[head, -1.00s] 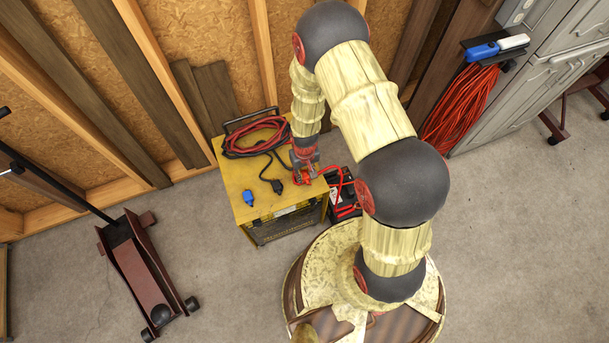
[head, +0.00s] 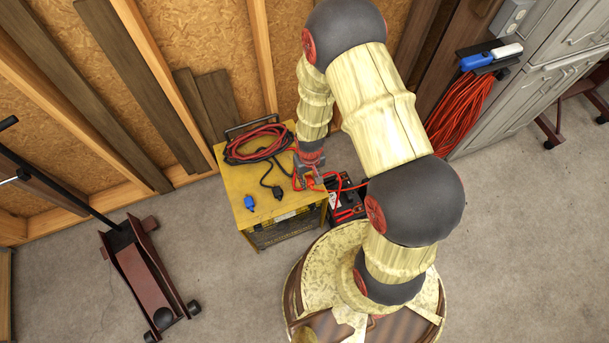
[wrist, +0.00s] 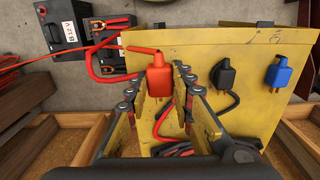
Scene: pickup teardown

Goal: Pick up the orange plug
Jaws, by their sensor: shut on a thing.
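The orange plug (wrist: 158,78) is between the fingertips of my gripper (wrist: 158,85) in the wrist view, with its prongs pointing down the picture. My gripper is shut on it, above the top of the yellow box (wrist: 205,45). In the head view my gripper (head: 308,178) is over the right side of the yellow box (head: 238,198), and the plug is small and partly hidden there. A red cable runs from the plug toward the black batteries.
A black plug (wrist: 225,75) and a blue plug (wrist: 278,72) lie on the yellow box beside the held plug. Black batteries (wrist: 68,35) stand on the floor by the box. A coiled red cable (head: 255,142) lies on the box's back. A floor jack (head: 145,275) stands left.

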